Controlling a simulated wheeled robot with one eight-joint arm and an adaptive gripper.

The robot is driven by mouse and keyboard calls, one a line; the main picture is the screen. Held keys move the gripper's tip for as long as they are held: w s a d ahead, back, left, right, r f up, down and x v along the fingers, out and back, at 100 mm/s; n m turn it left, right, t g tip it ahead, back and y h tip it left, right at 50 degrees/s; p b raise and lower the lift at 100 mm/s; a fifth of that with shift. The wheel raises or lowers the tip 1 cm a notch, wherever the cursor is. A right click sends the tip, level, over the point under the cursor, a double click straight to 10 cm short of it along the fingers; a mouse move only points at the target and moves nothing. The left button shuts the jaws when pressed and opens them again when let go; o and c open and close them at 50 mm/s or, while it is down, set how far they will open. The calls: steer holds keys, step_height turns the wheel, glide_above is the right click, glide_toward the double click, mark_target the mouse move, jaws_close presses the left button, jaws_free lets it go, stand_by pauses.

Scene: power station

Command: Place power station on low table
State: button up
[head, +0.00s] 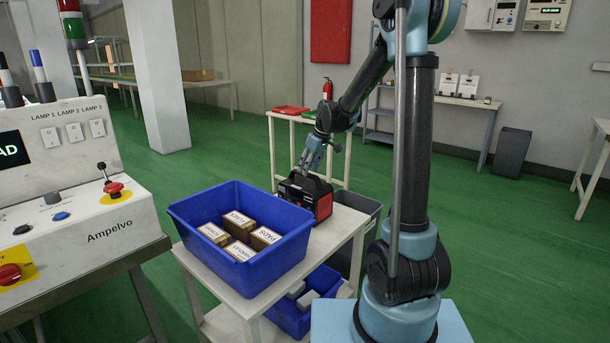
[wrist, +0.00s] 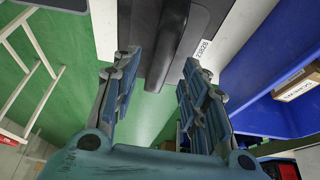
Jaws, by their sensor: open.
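The power station (head: 318,195), a black box with red sides and a top handle, stands upright on a white table (head: 345,222), beside a blue bin. My gripper (head: 306,172) is just above it, pointing down. In the wrist view my gripper (wrist: 158,66) is open, its two fingers apart on either side of the line of the black handle (wrist: 168,45). Whether the fingers touch the handle cannot be told. The power station's dark top (wrist: 205,18) fills the upper middle of the wrist view.
The blue bin (head: 205,212) holds several labelled boxes. Another blue bin (head: 287,318) sits on the shelf below, and a grey bin (head: 367,213) stands behind the table. A white table with red trays (head: 291,110) stands farther back. A control console (head: 85,215) is at left.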

steer(key=v, duration=0.7)
steer(key=s+d+m, duration=0.3)
steer(key=s+d, duration=0.5)
steer(key=s, duration=0.3)
steer(key=s+d+f+m+h, duration=0.1)
steer(key=s+d+f+m, duration=0.1)
steer(key=s, duration=0.7)
steer(key=s+d+f+m+h, duration=0.1)
steer(key=s+d+f+m, duration=0.1)
steer(key=s+d+f, duration=0.3)
steer(key=s+d+f+m+h, duration=0.1)
steer(key=s+d+f+m, duration=0.2)
steer(key=s, duration=1)
steer(key=shift+d+f+g, duration=0.3)
steer(key=shift+d+f, duration=0.4)
steer(key=shift+d, duration=0.45)
